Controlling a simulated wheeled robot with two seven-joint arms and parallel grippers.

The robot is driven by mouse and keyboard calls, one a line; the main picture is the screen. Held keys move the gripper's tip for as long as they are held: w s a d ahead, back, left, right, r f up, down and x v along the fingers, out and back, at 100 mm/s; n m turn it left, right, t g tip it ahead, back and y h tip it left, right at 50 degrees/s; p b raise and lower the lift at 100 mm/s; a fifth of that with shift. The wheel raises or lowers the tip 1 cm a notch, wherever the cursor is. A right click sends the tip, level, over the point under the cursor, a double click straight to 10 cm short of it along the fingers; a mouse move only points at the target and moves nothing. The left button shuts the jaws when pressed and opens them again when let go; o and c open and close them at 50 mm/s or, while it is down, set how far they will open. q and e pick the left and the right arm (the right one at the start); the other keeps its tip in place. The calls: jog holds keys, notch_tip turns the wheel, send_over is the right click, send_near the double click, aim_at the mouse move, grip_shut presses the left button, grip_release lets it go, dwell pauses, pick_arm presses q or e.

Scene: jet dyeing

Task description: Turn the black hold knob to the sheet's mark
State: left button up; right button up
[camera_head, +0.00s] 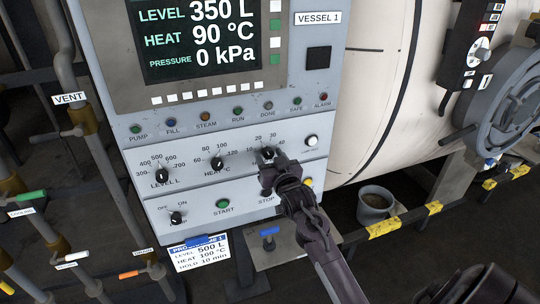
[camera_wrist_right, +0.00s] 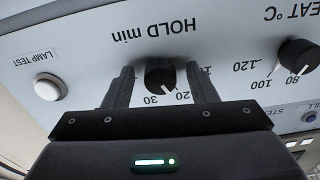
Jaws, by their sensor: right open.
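The black hold knob (camera_head: 268,153) is on the grey control panel, at the right end of the dial row. In the right wrist view the same knob (camera_wrist_right: 160,75) appears upside down under the words HOLD min. Its white pointer seems to aim between the 20 and 30 marks. My right gripper (camera_wrist_right: 161,88) is open, with one finger on each side of the knob and a small gap visible. In the head view my right gripper (camera_head: 267,170) partly covers the dial. The sheet (camera_head: 200,252) below the panel reads LEVEL 500 L, HEAT 100 °C, HOLD 10 min.
The heat knob (camera_head: 217,164) and level knob (camera_head: 162,174) sit left of the hold knob. A white lamp test button (camera_head: 311,140) is right of it. The green start button (camera_head: 222,204) is below.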

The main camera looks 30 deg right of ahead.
jog(key=c, duration=1)
jog(key=shift+n, duration=0.3)
jog(key=n, duration=0.4)
jog(key=n+p, duration=0.1)
jog(key=n, duration=0.4)
jog(key=shift+d, duration=0.1)
jog(key=shift+n, duration=0.3)
jog(key=o, duration=1)
